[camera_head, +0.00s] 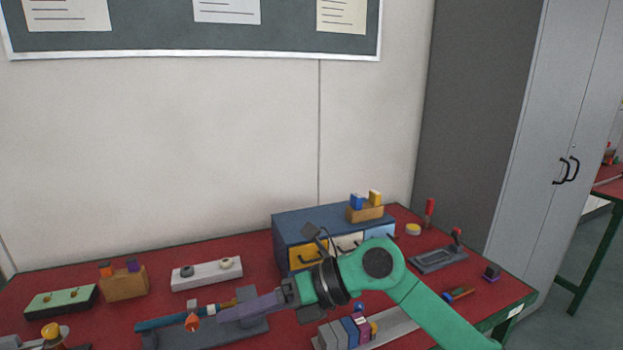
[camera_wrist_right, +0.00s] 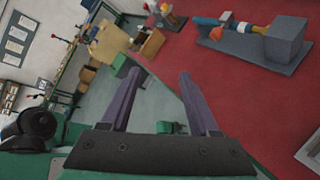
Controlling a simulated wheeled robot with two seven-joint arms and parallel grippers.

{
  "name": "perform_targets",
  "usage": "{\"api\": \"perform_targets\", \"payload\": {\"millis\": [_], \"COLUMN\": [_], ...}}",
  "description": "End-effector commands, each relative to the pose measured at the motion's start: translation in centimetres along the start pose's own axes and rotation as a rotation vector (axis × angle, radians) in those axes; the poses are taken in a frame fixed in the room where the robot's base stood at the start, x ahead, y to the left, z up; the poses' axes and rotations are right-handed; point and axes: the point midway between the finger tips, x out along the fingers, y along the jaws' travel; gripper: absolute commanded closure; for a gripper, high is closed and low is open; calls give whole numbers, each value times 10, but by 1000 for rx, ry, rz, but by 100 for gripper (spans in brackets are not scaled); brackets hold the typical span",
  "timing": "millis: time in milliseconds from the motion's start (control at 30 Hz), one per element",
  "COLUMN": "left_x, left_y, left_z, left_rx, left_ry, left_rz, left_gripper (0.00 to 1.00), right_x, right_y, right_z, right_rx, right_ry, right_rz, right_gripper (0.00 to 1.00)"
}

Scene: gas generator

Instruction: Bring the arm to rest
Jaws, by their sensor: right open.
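My right arm (camera_head: 430,312) is green and reaches in from the lower right over the red table. My right gripper (camera_head: 222,317) has purple fingers and points left, in front of part of a grey fixture (camera_head: 262,328). In the right wrist view the two fingers of the gripper (camera_wrist_right: 160,73) stand well apart with nothing between them. The fixture (camera_wrist_right: 285,40) bears a blue, orange and yellow assembly (camera_wrist_right: 235,24), apart from the fingers. In the head view the assembly's blue part (camera_head: 160,323) shows left of the gripper. My left gripper is not in view.
A blue drawer cabinet (camera_head: 300,222) stands behind my right arm. A white block (camera_head: 207,273), a wooden block (camera_head: 124,284) and a green-topped box (camera_head: 60,301) are to the left. A grey tray (camera_head: 438,258) lies at the right. A tall locker (camera_head: 540,150) stands beyond the table.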

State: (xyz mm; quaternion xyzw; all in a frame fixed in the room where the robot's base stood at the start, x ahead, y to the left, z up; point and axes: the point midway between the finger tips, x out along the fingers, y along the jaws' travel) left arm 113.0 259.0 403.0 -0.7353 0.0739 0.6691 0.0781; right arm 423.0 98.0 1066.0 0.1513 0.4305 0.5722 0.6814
Motion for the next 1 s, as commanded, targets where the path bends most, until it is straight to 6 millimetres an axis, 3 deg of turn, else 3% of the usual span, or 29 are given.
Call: {"api": "perform_targets", "payload": {"millis": [67, 100, 167, 233, 333, 400, 467, 500, 600, 700, 867, 900, 1000], "left_x": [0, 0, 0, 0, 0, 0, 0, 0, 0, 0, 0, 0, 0], "left_y": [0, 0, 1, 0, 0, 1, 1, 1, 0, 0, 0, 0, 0], "left_z": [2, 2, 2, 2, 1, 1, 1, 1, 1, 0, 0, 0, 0], "left_rx": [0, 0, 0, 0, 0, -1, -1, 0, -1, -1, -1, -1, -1], "left_ry": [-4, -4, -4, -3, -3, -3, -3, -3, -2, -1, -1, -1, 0], "left_rz": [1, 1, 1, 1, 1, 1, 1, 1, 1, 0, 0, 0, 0], "left_gripper": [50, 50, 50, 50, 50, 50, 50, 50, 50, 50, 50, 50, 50], "right_x": [-4, -18, -54, -107, -168, -194, -208, -213, -215, -209, -196, -193, -185], "right_y": [38, 52, 55, 27, -47, -102, -146, -171, -220, -243, -250, -248, -240], "right_z": [25, 45, 73, 94, 87, 59, 24, -4, -80, -150, -237, -256, -299], "right_rx": [111, 200, 375, 625, 998, 1245, 1455, 1592, 1917, 2176, 2482, -2484, -2438], "right_ry": [-224, -372, -612, -892, -1226, -1409, -1542, -1619, -1768, -1852, -1902, 1860, 1724], "right_rz": [224, 342, 500, 631, 705, 697, 660, 622, 487, 334, 94, -32, 105], "right_gripper": [38, 38, 38, 38, 38, 38, 38, 38, 38, 38, 38, 38, 38]}}
